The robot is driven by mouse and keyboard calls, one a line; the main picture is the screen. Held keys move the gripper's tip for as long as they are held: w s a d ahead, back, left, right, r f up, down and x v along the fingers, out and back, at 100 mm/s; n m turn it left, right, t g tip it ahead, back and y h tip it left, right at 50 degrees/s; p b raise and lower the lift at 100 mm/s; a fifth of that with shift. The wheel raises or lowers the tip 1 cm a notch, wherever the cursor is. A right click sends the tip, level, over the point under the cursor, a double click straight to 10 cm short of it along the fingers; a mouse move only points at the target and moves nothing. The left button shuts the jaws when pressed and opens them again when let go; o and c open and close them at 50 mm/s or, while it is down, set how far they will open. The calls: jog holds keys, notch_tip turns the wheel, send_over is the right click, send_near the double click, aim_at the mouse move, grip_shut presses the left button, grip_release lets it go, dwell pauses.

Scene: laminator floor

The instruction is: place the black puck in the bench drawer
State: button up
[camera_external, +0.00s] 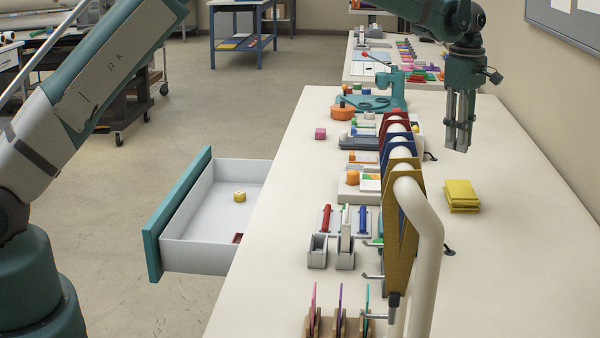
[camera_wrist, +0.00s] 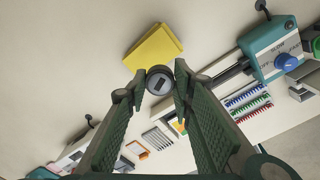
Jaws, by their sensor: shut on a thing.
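My gripper (camera_external: 458,148) is over the right side of the bench, pointing down, with its fingers close together. In the wrist view, a round dark puck (camera_wrist: 160,80) with a grey rim and a darker oblong mark sits between the fingertips of my gripper (camera_wrist: 157,88), and they are shut on it. The puck cannot be made out in the external view. The bench drawer (camera_external: 195,258) is pulled open at the bench's left side, with a white inside and a teal front (camera_external: 178,212). A small yellow round thing (camera_external: 240,196) and a partly hidden red thing (camera_external: 237,238) lie inside.
A row of coloured upright dividers (camera_external: 402,180) and a thick white curved tube (camera_external: 425,235) stand between my gripper and the drawer. A yellow stack (camera_external: 462,196) lies right of them. A teal device (camera_external: 385,92) stands farther back. The bench's right front is clear.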

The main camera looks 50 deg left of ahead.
jog(key=s+a+n+b, duration=0.1)
jog(key=s+a+n, duration=0.15)
jog(key=a, duration=1.35)
jog(key=n+b, duration=0.5)
jog(key=n, duration=0.6)
send_over(234, 213)
notch_tip(234, 213, down, 22)
jog(key=shift+f, duration=0.35)
jog(key=shift+f, duration=0.1)
jog(key=shift+f+b, duration=0.55)
jog(key=shift+f, duration=2.45)
